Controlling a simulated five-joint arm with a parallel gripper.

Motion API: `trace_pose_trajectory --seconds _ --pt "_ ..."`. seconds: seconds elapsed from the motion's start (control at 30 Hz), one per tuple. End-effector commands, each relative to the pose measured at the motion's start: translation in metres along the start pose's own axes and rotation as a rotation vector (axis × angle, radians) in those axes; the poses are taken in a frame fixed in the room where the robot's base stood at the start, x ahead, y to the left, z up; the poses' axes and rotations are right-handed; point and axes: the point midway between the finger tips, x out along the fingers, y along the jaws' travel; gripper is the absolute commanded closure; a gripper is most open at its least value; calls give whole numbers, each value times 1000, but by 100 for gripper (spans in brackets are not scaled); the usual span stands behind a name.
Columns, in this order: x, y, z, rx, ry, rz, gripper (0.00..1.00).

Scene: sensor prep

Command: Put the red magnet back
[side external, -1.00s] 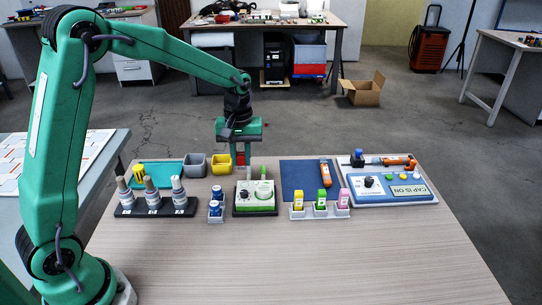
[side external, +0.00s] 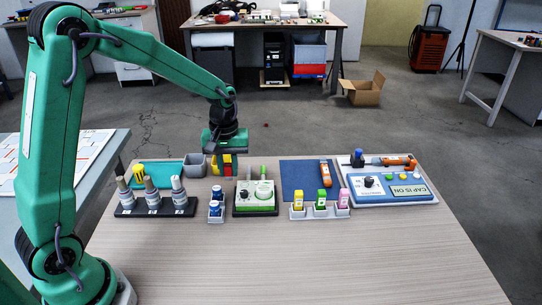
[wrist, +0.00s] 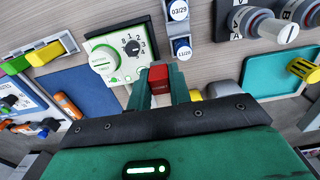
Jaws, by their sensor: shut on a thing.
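My gripper (side external: 227,165) is shut on the red magnet, a small red block (wrist: 159,78) held between the two fingertips in the wrist view.
A grey bin (side external: 195,166) stands left of the yellow one. A green-and-white dial device (side external: 255,197) is close on the right. A blue mat (side external: 300,183) lies beyond it. The table's front is clear.

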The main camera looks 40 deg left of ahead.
Motion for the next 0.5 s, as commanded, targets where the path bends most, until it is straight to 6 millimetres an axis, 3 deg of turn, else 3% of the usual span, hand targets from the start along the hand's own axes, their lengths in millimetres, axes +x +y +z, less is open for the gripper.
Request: trace_pose_trajectory --seconds 0.3,0.5 --pt "32 -27 -46 -4 -3 -2 95" --pt "46 -38 -66 -1 -2 -1 95"
